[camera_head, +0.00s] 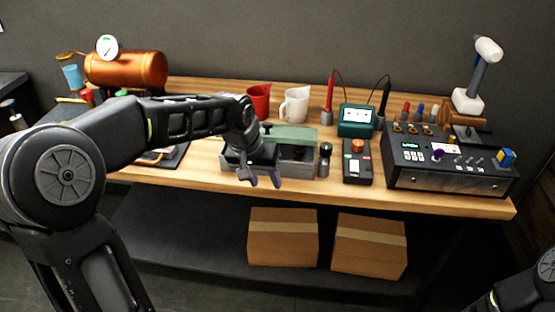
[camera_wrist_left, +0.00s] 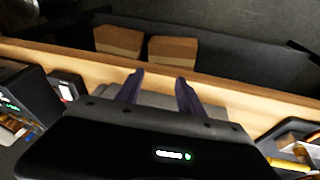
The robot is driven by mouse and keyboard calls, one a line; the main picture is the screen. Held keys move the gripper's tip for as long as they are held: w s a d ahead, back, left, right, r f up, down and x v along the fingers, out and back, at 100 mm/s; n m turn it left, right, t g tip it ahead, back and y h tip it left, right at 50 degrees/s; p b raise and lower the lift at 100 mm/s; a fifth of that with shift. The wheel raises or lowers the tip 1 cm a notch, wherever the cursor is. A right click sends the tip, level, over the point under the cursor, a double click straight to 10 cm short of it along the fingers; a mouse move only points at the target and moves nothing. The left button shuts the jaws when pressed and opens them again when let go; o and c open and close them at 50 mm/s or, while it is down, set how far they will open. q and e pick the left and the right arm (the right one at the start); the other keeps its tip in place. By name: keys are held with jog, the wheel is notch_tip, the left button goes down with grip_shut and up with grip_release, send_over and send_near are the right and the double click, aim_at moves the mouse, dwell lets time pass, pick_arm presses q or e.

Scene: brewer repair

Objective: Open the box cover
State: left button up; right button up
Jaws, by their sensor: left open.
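The box is a grey case (camera_head: 298,166) with a green cover (camera_head: 292,136), near the front edge of the workbench, left of the middle. The cover appears to lie over the box, though my left arm hides part of both. My left gripper (camera_head: 262,182) is in front of the box's left part, fingers apart and empty. In the left wrist view, the two dark fingers (camera_wrist_left: 159,92) point toward the bench's front edge, with the grey box (camera_wrist_left: 160,100) seen just behind and between them. My right arm shows only at the lower right corner; its gripper is not visible.
Red and white mugs (camera_head: 296,104) stand behind the box. A small dark cylinder (camera_head: 325,159), a meter (camera_head: 356,120) and a control unit (camera_head: 452,160) are to its right. A copper tank (camera_head: 126,69) is at the back left. Cardboard boxes (camera_head: 283,238) sit on the lower shelf.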

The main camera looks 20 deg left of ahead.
pick_arm(q)
jog(key=s+d+f+g+h, duration=0.1)
jog(key=s+d+f, duration=0.1)
jog(key=d+f, duration=0.35)
jog(key=s+d+f+h, duration=0.1)
jog(key=s+d+f, duration=0.1)
jog(key=f, duration=0.6)
jog(key=s+d+f+g, duration=0.1)
jog(key=s+d+f, duration=0.25)
jog(key=f, duration=0.35)
jog(key=s+d+f, duration=0.3)
jog(key=s+f, duration=0.3)
jog(key=s, duration=0.2)
jog(key=s+d+f+h, duration=0.1)
jog(key=s+d+f, duration=0.3)
jog(key=s+f, duration=0.3)
jog(key=shift+s+d+g, duration=0.3)
jog(key=shift+s+g, duration=0.1)
jog(key=shift+s, duration=0.75)
pick_arm(e)
jog(key=shift+w+a+r, duration=0.45)
jog(key=shift+w+r, duration=0.05)
pick_arm(q)
jog(key=shift+f, duration=0.1)
jog(key=shift+c, duration=0.2)
